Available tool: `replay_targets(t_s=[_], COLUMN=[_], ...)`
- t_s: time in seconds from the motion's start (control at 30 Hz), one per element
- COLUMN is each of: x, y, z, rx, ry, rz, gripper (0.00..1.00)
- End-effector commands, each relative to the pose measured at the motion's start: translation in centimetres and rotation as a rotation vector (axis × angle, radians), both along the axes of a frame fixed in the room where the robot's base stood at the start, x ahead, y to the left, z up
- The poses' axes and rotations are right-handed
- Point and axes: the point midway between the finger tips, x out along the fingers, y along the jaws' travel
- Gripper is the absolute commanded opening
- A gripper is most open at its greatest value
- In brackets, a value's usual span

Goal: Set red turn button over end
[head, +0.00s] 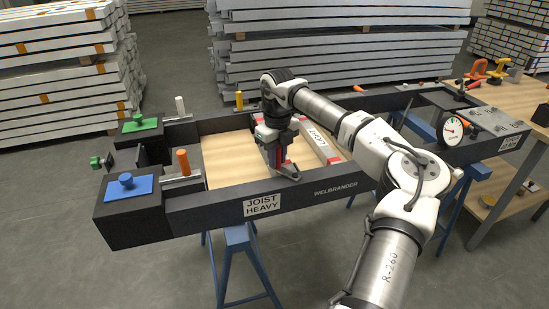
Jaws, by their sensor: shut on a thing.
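My gripper (281,172) points down at the near long rail of the dark container frame (215,207), right of the JOIST HEAVY label. It is shut on a small piece at the rail, with a red patch (285,160) showing at the fingers. I take this piece for the red turn button, though the fingers hide most of it and its angle cannot be told. A pale bar marked LIGHT (316,138) lies across the frame just right of my gripper, with another red bit (333,161) at its near end.
Blue (128,185) and green (139,122) knobbed blocks sit at the frame's left end, beside an orange-handled pin (183,161). A dial gauge (453,130) stands at the right. Blue trestles (237,255) are below. A wooden bench (510,100) holds tools.

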Motion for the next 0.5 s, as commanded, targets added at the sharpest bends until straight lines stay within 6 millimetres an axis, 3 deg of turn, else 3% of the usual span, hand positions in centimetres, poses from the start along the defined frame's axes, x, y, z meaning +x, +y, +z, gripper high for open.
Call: replay_targets(t_s=[0.5], x=[1.8], y=[-2.0], z=[0.1], rx=[-0.001], ry=[-0.004], rz=[-0.416], gripper=[0.00])
